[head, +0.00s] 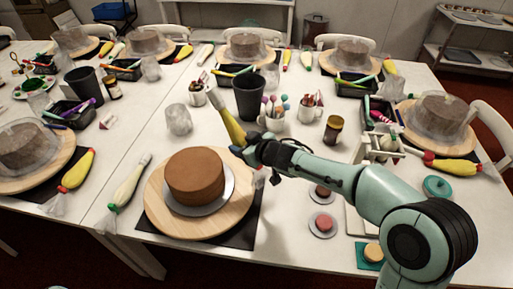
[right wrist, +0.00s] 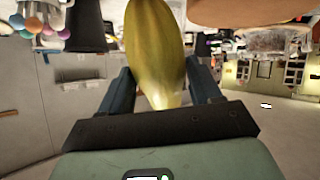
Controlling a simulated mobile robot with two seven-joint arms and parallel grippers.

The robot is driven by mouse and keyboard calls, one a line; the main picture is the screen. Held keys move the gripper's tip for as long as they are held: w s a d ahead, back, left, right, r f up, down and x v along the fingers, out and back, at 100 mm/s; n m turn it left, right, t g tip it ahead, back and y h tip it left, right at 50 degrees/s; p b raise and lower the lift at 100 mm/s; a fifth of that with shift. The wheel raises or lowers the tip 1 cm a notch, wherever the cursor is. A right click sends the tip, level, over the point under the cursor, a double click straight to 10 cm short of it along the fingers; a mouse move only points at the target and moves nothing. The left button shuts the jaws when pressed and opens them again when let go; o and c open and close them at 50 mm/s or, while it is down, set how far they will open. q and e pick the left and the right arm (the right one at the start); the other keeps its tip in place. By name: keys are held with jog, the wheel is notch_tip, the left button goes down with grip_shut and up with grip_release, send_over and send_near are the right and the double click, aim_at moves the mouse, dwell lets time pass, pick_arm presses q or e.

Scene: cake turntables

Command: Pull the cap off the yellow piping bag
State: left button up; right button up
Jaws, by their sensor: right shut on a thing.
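The yellow piping bag (head: 233,128) is held up off the table in the head view, tilted, with its pale narrow end (head: 217,103) pointing up and left. My right gripper (head: 245,147) is shut on its lower part. In the right wrist view the yellow bag (right wrist: 153,50) stands between the two fingers of my right gripper (right wrist: 162,88), and its upper end runs out of the picture. I cannot tell the cap apart from the pale end at this size. My left gripper is not in view.
A brown cake (head: 195,175) sits on a wooden turntable (head: 165,218) just left of my right gripper. A black cup (head: 249,98) and a cup of colored sticks (head: 272,118) stand close behind. A white piping bag (head: 129,183) lies left of the turntable.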

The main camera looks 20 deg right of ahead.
jog(key=s+a+r+n+y+b, duration=0.1)
jog(key=s+a+n+y+b, duration=0.1)
jog(key=s+a+n+y, duration=0.3)
jog(key=a+n+y, duration=0.1)
jog(key=a+y, duration=0.2)
jog(key=shift+s+r+y, duration=0.15)
jog(key=shift+r+y, duration=0.1)
jog(key=shift+y, duration=0.05)
